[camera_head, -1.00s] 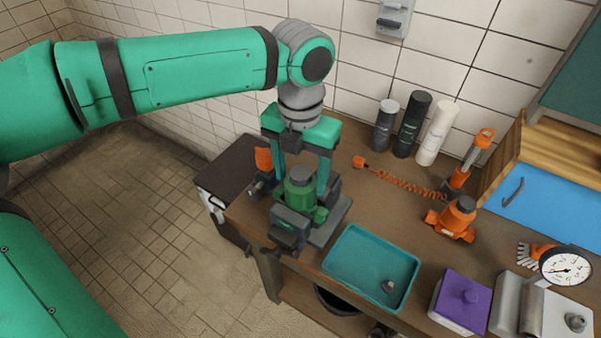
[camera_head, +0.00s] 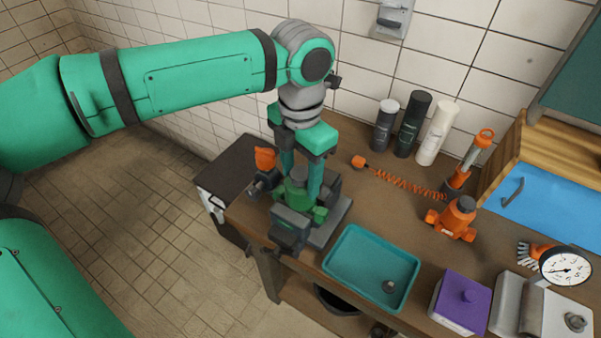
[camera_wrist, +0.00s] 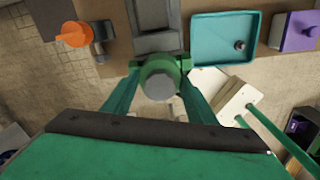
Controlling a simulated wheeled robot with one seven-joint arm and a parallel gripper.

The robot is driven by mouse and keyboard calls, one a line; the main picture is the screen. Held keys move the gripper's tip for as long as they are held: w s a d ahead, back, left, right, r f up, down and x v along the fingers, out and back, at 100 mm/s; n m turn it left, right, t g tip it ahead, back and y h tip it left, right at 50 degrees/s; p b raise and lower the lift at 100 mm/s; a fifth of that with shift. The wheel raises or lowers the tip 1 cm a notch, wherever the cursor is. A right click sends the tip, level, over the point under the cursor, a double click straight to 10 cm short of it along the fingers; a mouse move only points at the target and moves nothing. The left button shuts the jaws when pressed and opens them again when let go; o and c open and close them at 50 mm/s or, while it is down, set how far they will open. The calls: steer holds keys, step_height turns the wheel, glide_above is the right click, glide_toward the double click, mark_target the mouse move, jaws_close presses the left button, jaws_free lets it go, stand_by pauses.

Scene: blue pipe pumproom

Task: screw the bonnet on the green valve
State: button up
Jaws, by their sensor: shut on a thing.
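The green valve (camera_head: 313,211) sits upright in a dark grey vise (camera_head: 290,228) at the left end of the bench. The bonnet, with a grey round top, is on top of the valve; the grey top (camera_wrist: 158,84) shows in the wrist view. My gripper (camera_head: 300,190) points down from above, with its two teal fingers shut on the bonnet from either side. In the wrist view my gripper (camera_wrist: 160,78) has one finger on each side of it. The fingers partly hide the bonnet in the head view, and the thread cannot be seen.
An orange-topped fitting (camera_head: 264,158) stands close to the left of my gripper. A teal tray (camera_head: 350,270) with a small grey part is to the right. An orange valve (camera_head: 457,216), a purple box (camera_head: 462,300), several bottles and a coiled orange cord stand further right.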

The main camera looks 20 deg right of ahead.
steer(key=shift+m, duration=0.6)
steer(key=o, duration=1.2)
steer(key=shift+o, duration=0.2)
steer(key=shift+r, duration=3.5)
steer(key=shift+w, duration=0.1)
